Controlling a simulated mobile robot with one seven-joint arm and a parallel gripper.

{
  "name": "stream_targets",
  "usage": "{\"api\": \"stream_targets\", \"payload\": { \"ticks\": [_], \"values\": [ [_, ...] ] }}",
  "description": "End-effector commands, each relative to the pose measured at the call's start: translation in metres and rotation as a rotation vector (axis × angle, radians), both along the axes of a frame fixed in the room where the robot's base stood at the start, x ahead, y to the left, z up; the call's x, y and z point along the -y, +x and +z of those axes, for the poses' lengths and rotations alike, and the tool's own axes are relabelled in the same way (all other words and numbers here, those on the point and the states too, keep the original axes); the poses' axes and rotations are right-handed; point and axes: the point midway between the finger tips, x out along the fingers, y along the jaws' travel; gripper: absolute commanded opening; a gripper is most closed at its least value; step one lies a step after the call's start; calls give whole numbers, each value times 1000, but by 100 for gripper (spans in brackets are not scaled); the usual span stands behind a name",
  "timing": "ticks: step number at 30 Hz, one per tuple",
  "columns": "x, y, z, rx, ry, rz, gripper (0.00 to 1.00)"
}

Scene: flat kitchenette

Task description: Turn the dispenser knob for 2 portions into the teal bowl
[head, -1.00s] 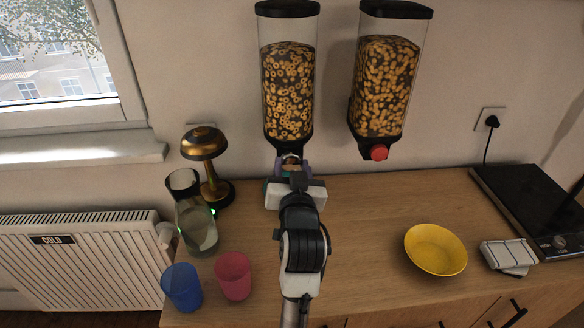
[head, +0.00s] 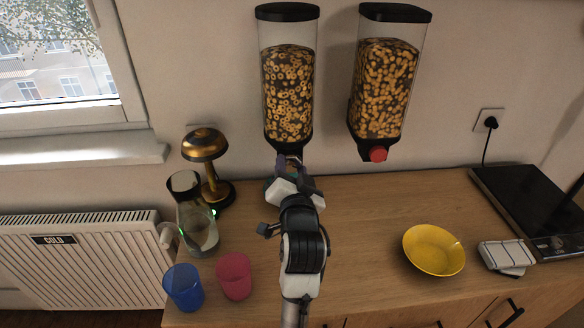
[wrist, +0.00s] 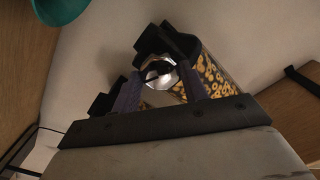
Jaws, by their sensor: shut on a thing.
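The left cereal dispenser (head: 288,95) hangs on the wall, holding ring-shaped cereal. My gripper (head: 291,167) is at its lower outlet, shut on the dispenser knob. In the wrist view the knob (wrist: 160,72) is silvery and sits between my purple fingertips; in the head view it is mostly hidden by my gripper. The teal bowl (wrist: 60,8) shows in part at the top left of the wrist view. In the head view only a sliver of teal shows behind my gripper, below the dispenser. The bowl's contents are hidden.
A second dispenser (head: 384,90) with a red knob (head: 378,155) hangs to the right. A brass lamp (head: 207,160), a carafe (head: 195,220), a blue cup (head: 183,288) and a pink cup (head: 234,275) stand left of my arm. A yellow bowl (head: 433,250) lies right. The counter between is clear.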

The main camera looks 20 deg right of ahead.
Motion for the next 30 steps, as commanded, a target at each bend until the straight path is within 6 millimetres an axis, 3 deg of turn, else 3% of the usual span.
{"api": "stream_targets", "payload": {
  "ticks": [30],
  "values": [
    [0,0,2,257,877,1,21]
  ]
}}
